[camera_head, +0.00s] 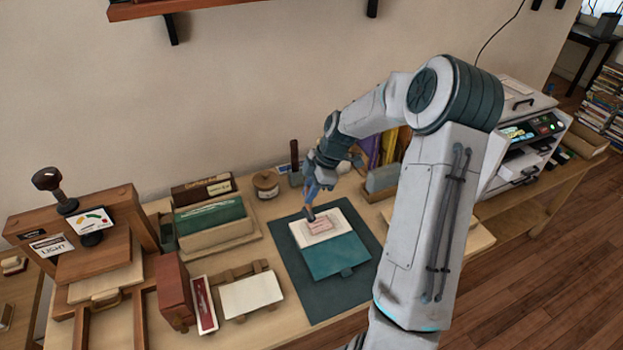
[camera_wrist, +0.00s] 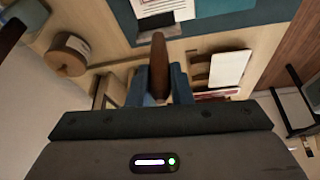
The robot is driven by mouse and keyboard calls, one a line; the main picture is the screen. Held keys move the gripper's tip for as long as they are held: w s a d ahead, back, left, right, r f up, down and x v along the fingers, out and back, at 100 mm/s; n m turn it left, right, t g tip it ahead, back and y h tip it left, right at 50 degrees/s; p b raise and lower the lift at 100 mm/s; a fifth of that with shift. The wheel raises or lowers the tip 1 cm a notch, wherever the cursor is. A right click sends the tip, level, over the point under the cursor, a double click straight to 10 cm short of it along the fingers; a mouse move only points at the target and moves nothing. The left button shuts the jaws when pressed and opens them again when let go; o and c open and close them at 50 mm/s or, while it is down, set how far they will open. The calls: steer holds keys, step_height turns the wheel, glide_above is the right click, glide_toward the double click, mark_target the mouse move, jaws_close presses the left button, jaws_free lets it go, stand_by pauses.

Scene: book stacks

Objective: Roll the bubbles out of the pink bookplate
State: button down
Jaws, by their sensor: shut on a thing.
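The pink bookplate (camera_head: 320,225) lies on the cream page of an open book (camera_head: 335,258) with a teal cover. The book rests on a dark teal mat (camera_head: 319,305). My gripper (camera_head: 313,188) is over the far left part of the page, pointing down. It is shut on a brown-handled tool, likely the roller (camera_head: 309,213), whose lower end is at the bookplate's upper left edge. I cannot tell whether it touches. The wrist view shows the brown handle (camera_wrist: 158,65) between my blue fingers. No bubbles can be made out at this size.
Left of the mat are a cream card on a wooden stand (camera_head: 252,294), a red narrow box (camera_head: 203,303) and a green-book tray (camera_head: 212,217). A round twine-like jar (camera_head: 265,184) stands behind. A grey block (camera_head: 383,178) is at the back right.

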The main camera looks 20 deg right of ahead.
steer(key=shift+r+p, duration=0.7)
steer(key=shift+r, duration=0.7)
